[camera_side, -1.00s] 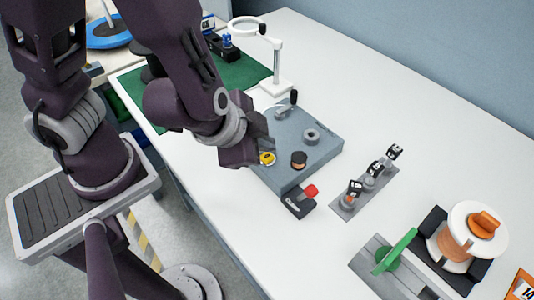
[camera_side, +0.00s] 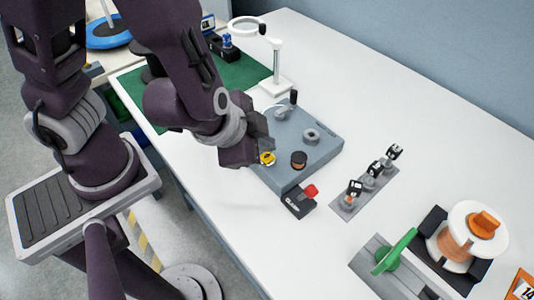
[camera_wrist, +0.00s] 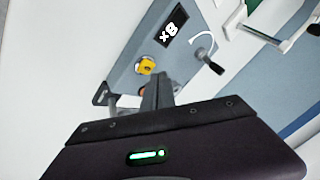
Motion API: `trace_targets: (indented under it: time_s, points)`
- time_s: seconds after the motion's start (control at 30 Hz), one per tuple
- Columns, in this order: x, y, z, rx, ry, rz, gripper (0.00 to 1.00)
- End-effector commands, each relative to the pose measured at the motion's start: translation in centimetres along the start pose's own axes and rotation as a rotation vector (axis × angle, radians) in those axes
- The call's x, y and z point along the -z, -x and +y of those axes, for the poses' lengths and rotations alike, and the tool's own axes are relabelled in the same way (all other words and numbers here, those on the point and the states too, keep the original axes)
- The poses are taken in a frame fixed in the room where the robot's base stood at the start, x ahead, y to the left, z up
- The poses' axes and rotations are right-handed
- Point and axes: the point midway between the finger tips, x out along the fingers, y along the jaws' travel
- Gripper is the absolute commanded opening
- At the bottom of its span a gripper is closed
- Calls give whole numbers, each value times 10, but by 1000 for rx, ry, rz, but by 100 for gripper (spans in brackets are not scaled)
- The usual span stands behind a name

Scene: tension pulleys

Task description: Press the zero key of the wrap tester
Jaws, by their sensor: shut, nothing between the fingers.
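The wrap tester is a grey-blue box (camera_side: 318,155) on the white table. It has a crank with a black handle (camera_wrist: 208,62), a grey round post (camera_side: 311,135) and a dark-topped knob (camera_side: 299,159).
A rack with several small black-topped pulleys (camera_side: 371,180) is to the right. A magnifier stand (camera_side: 277,70) is behind. An orange-and-white spool (camera_side: 465,240) and a green lever (camera_side: 395,252) stand front right.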

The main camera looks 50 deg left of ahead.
Motion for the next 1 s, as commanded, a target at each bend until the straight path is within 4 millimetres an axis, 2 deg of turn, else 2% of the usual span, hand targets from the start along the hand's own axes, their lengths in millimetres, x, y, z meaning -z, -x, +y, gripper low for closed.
trace_targets:
  time_s: [1.0]
  points:
    - [-4, -7, 4, 0, 0, 0, 0]
